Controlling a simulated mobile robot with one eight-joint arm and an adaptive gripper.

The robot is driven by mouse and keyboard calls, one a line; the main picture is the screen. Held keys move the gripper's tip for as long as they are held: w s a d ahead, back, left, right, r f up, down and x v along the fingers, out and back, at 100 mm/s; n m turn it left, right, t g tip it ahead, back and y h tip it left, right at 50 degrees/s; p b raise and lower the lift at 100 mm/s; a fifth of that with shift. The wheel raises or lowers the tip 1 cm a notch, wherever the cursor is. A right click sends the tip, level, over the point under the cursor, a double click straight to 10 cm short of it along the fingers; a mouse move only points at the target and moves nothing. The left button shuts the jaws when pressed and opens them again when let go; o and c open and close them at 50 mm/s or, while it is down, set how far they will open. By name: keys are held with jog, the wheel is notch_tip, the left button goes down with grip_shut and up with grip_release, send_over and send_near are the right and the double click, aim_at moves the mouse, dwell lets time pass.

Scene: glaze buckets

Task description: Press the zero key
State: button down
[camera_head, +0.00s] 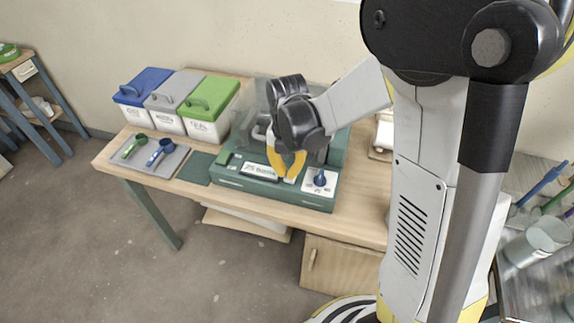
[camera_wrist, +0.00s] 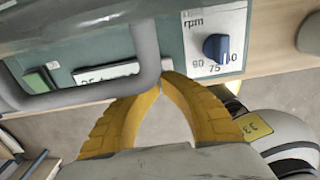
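A green machine (camera_head: 262,192) with a clear hood stands on the bench. Its front panel carries a white label plate (camera_head: 258,171), also in the wrist view (camera_wrist: 108,72), partly behind a grey bar. A green key (camera_wrist: 38,80) sits left of the plate in the wrist view, partly framed by that bar. I cannot read a zero mark on it. A blue knob (camera_wrist: 215,47) on a white "rpm" plate is at the right of the panel. My gripper (camera_head: 288,177) has its yellow fingertips together and empty (camera_wrist: 161,84), in front of the panel between plate and knob.
The curved grey bar (camera_wrist: 148,45) crosses the panel close to my fingers. Blue, grey and green lidded buckets (camera_head: 205,108) stand at the bench's back left. A grey tray (camera_head: 150,172) with two scoops lies before them. The floor in front is open.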

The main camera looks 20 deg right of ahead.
jog(key=shift+f, duration=0.45)
